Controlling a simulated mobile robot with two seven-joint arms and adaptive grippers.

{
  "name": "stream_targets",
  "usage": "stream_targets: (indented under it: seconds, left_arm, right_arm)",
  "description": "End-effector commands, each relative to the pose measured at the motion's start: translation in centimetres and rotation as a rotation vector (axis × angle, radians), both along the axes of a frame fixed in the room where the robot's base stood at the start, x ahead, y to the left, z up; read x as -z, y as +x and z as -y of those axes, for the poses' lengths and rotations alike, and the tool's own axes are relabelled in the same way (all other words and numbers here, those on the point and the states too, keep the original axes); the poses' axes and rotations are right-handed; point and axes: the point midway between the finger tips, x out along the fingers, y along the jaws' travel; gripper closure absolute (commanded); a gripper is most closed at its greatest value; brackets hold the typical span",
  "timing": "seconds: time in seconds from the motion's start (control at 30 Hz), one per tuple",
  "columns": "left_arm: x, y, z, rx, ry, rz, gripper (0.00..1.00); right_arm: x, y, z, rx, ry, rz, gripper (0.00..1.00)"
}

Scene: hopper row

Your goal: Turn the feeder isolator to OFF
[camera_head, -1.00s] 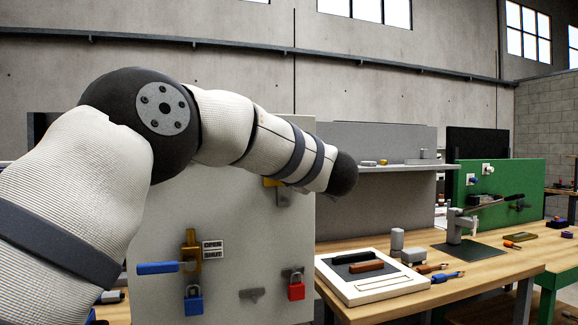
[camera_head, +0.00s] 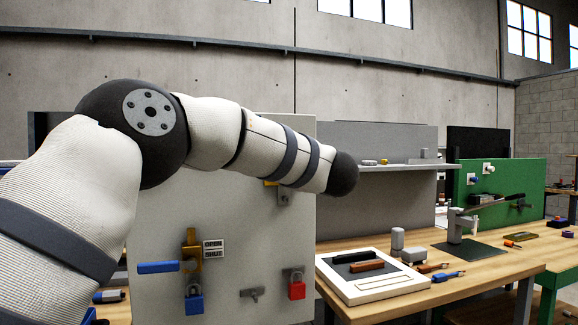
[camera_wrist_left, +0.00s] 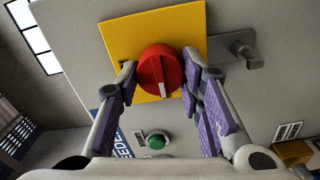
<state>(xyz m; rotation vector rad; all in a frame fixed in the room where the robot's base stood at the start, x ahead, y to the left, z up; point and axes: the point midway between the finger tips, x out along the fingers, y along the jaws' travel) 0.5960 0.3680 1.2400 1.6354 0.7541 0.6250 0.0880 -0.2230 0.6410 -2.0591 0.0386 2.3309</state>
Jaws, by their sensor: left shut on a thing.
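The feeder isolator shows in the left wrist view as a round red knob (camera_wrist_left: 152,66) with a white mark toward the picture's bottom. It sits on a yellow square plate (camera_wrist_left: 125,33) on a grey panel. My left gripper (camera_wrist_left: 160,74) has its purple-padded fingers on both sides of the knob and is shut on it. A blue label (camera_wrist_left: 123,150), partly hidden by a finger, stands below the plate. In the head view my left arm covers the knob and the gripper. My right gripper is in neither view.
A green button (camera_wrist_left: 156,141) and a grey latch (camera_wrist_left: 243,52) are near the plate. Lower on the panel (camera_head: 240,235) are a blue handle (camera_head: 158,267), a blue padlock (camera_head: 194,304) and a red padlock (camera_head: 296,289). A white tray (camera_head: 380,290) lies on the workbench at right.

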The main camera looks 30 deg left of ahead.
Motion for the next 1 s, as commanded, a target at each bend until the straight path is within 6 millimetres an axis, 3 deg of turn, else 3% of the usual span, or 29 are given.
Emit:
stream_targets:
  seconds: [0.4,0.43,0.5,0.83,1.0]
  left_arm:
    - [0.0,0.0,0.0,0.002,-0.006,0.005,0.94]
    - [0.0,0.0,0.0,0.002,-0.006,0.005,0.61]
    - [0.0,0.0,0.0,0.002,-0.006,0.005,0.46]
    - [0.0,-0.2,0.3,0.002,-0.004,0.004,0.46]
    - [-0.1,-2.5,3.1,0.005,-0.002,0.004,0.46]
  right_arm:
    - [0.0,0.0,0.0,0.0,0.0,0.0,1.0]
    - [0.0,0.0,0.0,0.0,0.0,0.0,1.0]
    - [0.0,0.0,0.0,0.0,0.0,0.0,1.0]
    - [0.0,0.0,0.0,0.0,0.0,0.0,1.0]
    - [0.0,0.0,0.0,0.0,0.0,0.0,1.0]
